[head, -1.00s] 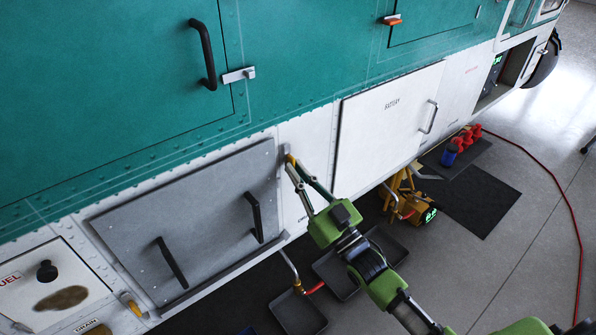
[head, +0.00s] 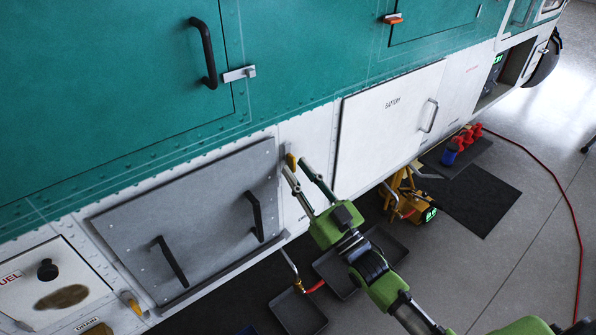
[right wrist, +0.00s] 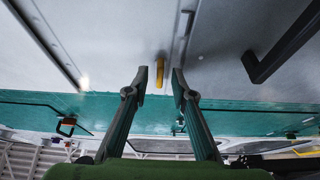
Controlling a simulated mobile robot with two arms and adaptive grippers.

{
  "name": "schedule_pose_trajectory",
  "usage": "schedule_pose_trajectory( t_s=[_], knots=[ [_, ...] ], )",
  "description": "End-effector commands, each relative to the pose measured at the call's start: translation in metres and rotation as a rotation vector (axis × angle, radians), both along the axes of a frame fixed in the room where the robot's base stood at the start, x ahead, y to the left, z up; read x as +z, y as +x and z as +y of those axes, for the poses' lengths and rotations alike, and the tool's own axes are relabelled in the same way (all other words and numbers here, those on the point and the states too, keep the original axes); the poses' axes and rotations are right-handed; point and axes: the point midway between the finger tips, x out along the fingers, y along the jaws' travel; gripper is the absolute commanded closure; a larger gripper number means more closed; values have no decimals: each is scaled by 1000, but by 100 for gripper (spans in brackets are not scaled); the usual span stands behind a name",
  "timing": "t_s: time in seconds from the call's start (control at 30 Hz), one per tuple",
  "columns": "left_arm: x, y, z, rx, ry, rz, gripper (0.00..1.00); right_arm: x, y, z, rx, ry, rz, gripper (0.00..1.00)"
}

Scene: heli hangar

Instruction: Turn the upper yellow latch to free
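The upper yellow latch (head: 290,160) sits at the upper right corner of the grey panel (head: 200,205) with two black handles. It also shows in the right wrist view (right wrist: 160,67), as a narrow yellow bar beside the panel's edge. My right gripper (head: 294,166) is open, with its two fingertips on either side of the latch. In the right wrist view, the latch appears between the open fingertips (right wrist: 159,76); contact cannot be told. A lower yellow latch (head: 131,302) is at the panel's lower left corner. My left gripper is not in view.
The white battery door (head: 385,120) with its handle is right of the latch. Trays (head: 298,312) and a yellow jack (head: 405,200) stand on the floor below the fuselage. A red hose (head: 565,200) crosses open floor at right.

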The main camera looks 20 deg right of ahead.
Motion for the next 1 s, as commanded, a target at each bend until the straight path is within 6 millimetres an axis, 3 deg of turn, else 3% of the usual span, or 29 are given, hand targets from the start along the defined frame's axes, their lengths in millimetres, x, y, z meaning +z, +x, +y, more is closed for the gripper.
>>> schedule_pose_trajectory(
  t_s=[0.5, 0.7, 1.0],
  knots=[
    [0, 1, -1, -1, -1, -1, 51, -39, -85, -30, 0, -1, 5, 77],
    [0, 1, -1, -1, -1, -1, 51, -43, -99, -35, 0, 0, 1, 77],
    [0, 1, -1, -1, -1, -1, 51, -44, -100, -36, 0, 0, 1, 77]
  ],
)
